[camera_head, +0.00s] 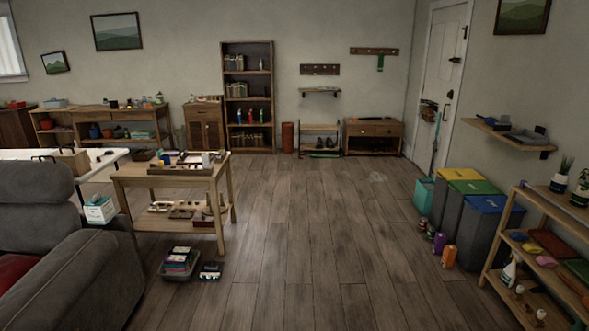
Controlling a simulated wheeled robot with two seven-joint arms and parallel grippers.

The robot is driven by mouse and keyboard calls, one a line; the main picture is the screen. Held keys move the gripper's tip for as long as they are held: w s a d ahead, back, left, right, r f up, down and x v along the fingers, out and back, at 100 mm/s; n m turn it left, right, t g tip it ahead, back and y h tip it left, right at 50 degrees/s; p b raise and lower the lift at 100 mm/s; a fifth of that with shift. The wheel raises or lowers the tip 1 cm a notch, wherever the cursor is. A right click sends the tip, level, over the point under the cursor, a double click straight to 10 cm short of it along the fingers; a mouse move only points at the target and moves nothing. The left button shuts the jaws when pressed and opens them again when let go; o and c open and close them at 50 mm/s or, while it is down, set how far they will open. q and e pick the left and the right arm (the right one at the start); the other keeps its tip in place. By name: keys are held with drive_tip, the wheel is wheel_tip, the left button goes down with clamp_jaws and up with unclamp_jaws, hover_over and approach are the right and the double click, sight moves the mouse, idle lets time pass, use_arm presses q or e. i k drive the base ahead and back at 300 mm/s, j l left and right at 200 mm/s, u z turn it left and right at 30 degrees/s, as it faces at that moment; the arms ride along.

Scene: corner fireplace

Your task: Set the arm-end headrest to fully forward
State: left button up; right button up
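A grey sofa or recliner (80,275) fills the lower left of the head view. Its padded arm faces the room and a red cushion (14,270) lies on its seat. A grey headrest (34,182) rises above its backrest at the left edge; it looks roughly upright, but its exact tilt is hard to tell. The rest of the sofa is cut off by the left and bottom edges. Whether this headrest is the arm-end one cannot be told. Neither of my grippers is in view.
A wooden two-level table (174,176) with small items stands beyond the sofa. A grey bin (180,264) sits on the floor before it. Coloured-lid bins (480,225) and a low shelf (500,285) line the right. The middle floor (310,240) is clear.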

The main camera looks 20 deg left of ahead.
sight(25, 182)
drive_tip(key=i+j+u, duration=0.15)
drive_tip(key=i+u, duration=0.25)
drive_tip(key=i, duration=0.15)
drive_tip(key=i+u, duration=0.4)
drive_tip(key=i, duration=0.15)
drive_tip(key=i+l+u, duration=0.15)
drive_tip(key=i+u, duration=0.25)
drive_tip(key=i, duration=0.15)
drive_tip(key=i+j+u, duration=0.15)
drive_tip(key=i+u, duration=0.25)
drive_tip(key=i, duration=0.25)
drive_tip(key=i+u, duration=0.35)
drive_tip(key=i, duration=0.35)
drive_tip(key=i+l+u, duration=0.25)
drive_tip(key=i+u, duration=0.15)
drive_tip(key=i, duration=0.25)
